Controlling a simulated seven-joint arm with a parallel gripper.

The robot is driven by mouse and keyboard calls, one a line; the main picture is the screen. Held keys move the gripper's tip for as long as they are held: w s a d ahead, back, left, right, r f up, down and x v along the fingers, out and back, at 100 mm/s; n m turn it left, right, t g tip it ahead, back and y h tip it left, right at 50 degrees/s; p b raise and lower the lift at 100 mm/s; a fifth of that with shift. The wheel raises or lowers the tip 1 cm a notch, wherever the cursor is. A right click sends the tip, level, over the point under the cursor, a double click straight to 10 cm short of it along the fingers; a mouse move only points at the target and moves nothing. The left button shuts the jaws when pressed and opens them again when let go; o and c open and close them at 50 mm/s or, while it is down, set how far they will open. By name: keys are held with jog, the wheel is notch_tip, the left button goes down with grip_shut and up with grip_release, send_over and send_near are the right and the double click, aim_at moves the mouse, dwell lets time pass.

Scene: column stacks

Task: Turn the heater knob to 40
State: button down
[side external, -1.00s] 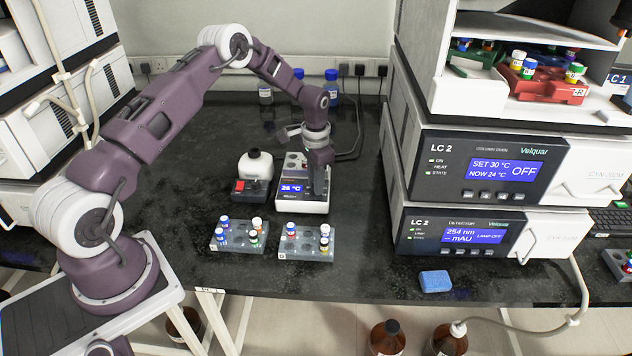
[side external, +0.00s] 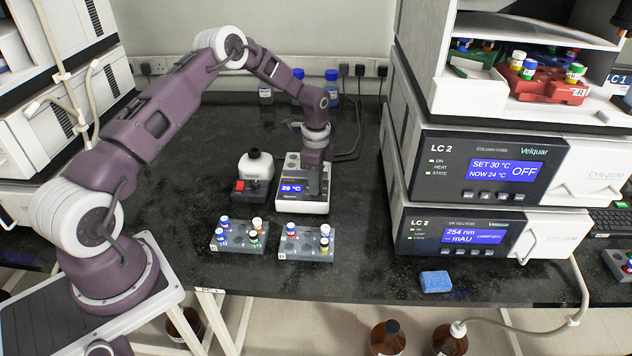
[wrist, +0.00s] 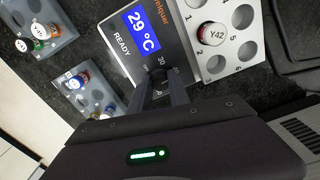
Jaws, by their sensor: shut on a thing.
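The heater (side external: 302,207) is a white block on the bench, with a blue display (side external: 291,189) that reads 29 °C. In the wrist view the display (wrist: 142,32) reads 29 °C above the word READY. The gripper is shut on the knob, which is mostly hidden by the fingers. A vial marked Y42 (wrist: 213,35) stands in the heater's well plate.
A blue sponge (side external: 435,281) lies to the right, before the LC 2 units (side external: 408,240). The bench between is clear.

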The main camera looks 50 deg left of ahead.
jog(key=shift+m, duration=0.3)
jog(key=c, duration=1.2)
grip_release()
jog(key=shift+c, duration=0.2)
jog(key=shift+r, duration=0.1)
notch_tip(320, 180, up, 7)
jog(key=shift+f, duration=0.1)
